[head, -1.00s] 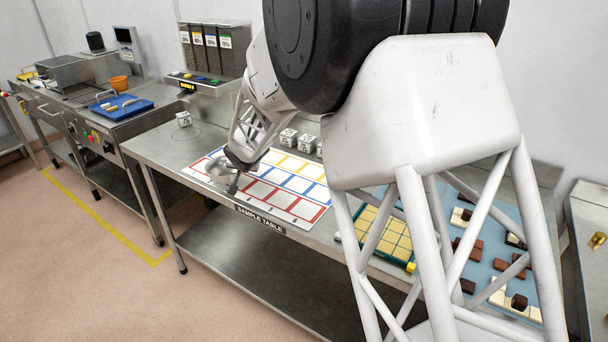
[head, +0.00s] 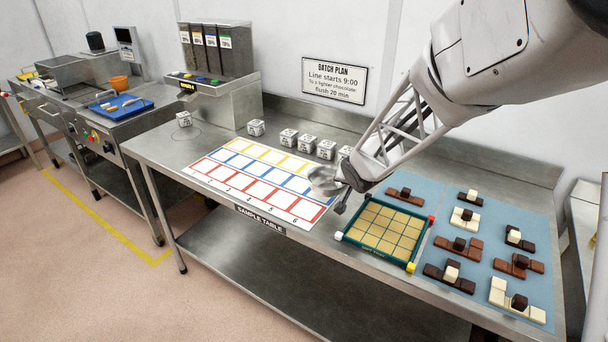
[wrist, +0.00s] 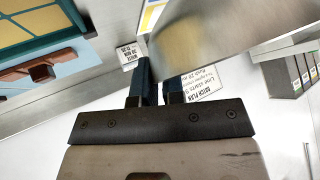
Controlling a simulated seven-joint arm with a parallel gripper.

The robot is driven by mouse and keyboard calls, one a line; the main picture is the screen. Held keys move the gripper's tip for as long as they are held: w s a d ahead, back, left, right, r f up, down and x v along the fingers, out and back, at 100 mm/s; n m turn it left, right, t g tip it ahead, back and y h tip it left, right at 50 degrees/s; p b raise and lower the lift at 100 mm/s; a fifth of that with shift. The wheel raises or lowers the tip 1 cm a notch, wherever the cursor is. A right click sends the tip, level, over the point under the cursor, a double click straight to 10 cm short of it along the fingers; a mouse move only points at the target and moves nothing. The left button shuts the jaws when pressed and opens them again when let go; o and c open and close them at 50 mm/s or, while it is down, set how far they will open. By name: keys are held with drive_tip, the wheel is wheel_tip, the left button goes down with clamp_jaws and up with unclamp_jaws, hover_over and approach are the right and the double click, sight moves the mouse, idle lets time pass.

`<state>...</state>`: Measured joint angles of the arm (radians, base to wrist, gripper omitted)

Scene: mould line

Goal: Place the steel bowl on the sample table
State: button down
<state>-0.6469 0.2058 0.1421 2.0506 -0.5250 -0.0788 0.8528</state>
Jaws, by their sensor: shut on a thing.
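The steel bowl (head: 323,180) is in my gripper (head: 341,193), over the right end of the white grid sheet in the head view. In the wrist view the bowl (wrist: 222,38) fills the upper right, and the fingers (wrist: 158,85) are shut at its edge. I cannot tell how high the bowl hangs above the table. The sample table (head: 160,150) is a long steel bench with a "SAMPLE TABLE" label on its front edge.
The grid sheet (head: 228,178) has yellow, blue and red squares. Several white printed cubes (head: 308,144) stand behind it. A green-framed board (head: 347,232) and a blue mat (head: 483,281) with chocolate pieces lie to the right. A dispenser (head: 222,82) stands at the back left.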

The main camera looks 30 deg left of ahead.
drive_tip(key=shift+m+t+h, duration=0.3)
drive_tip(key=shift+m+h, duration=0.1)
drive_tip(key=shift+m, duration=0.2)
drive_tip(key=d, duration=0.4)
drive_tip(key=s+d, duration=0.1)
drive_tip(key=d, duration=0.9)
drive_tip(key=shift+s, duration=0.2)
drive_tip(key=shift+w+a, duration=0.1)
drive_tip(key=shift+w, duration=0.05)
drive_tip(key=shift+w+a+f, duration=0.25)
drive_tip(key=shift+w+a, duration=1)
drive_tip(key=shift+w, duration=1.05)
drive_tip(key=shift+w+a+f, duration=0.25)
drive_tip(key=shift+w+a, duration=1.05)
drive_tip(key=shift+w, duration=1)
drive_tip(key=shift+w+a+f, duration=0.25)
drive_tip(key=shift+w+a, duration=1)
drive_tip(key=shift+w, duration=1.05)
drive_tip(key=shift+f, duration=0.15)
drive_tip(key=shift+f, duration=1.6)
drive_tip(key=shift+f, duration=0.1)
